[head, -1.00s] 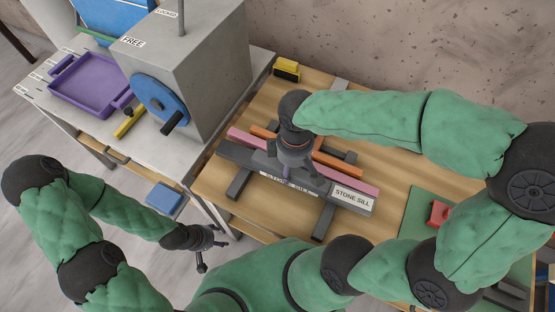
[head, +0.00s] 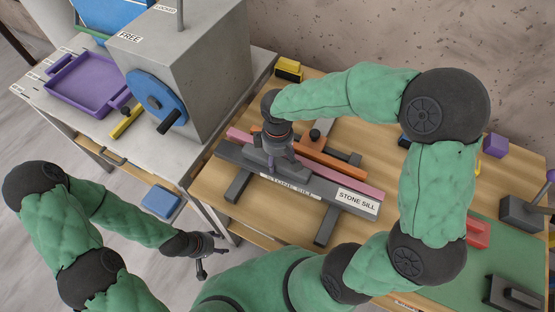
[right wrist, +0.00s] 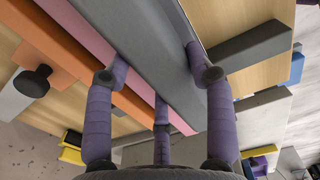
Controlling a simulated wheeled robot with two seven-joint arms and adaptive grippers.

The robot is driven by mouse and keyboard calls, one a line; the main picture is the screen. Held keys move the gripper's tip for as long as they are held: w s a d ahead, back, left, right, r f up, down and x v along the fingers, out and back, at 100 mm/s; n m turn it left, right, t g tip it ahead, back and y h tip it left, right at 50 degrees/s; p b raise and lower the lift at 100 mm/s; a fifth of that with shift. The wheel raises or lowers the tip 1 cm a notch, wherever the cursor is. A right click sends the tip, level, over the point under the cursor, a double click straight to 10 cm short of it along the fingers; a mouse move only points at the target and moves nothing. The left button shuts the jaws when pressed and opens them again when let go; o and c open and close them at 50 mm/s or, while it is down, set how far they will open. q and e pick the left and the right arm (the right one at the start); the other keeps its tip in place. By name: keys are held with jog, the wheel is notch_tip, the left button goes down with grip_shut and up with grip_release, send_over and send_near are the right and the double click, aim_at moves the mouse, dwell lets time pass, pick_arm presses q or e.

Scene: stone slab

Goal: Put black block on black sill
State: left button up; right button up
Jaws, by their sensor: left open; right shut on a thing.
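A long dark grey bar (head: 232,155) with a STONE SILL label lies across dark supports on the wooden table in the head view. My right gripper (head: 275,160) comes down on it from above and is shut on it. In the right wrist view the fingers (right wrist: 158,85) straddle the grey bar (right wrist: 163,40). I cannot tell if the bar is lifted. A small black thing (head: 405,142) shows partly behind my right arm; I cannot tell if it is the black block. My left gripper (head: 203,255) is open and empty, left of the table's front edge.
A pink bar (head: 365,188) and an orange bar (head: 330,160) lie behind the grey bar. A yellow-and-black block (head: 288,69) sits at the back. A grey box with a blue wheel (head: 157,100) stands left. A green mat (head: 470,280) and a purple block (head: 495,145) are right.

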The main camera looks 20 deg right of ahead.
jog(key=shift+f, duration=0.35)
jog(key=shift+f, duration=0.15)
jog(key=o, duration=0.9)
jog(key=shift+o, duration=0.2)
notch_tip(320, 180, up, 11)
jog(key=p, duration=0.3)
jog(key=shift+r, duration=0.7)
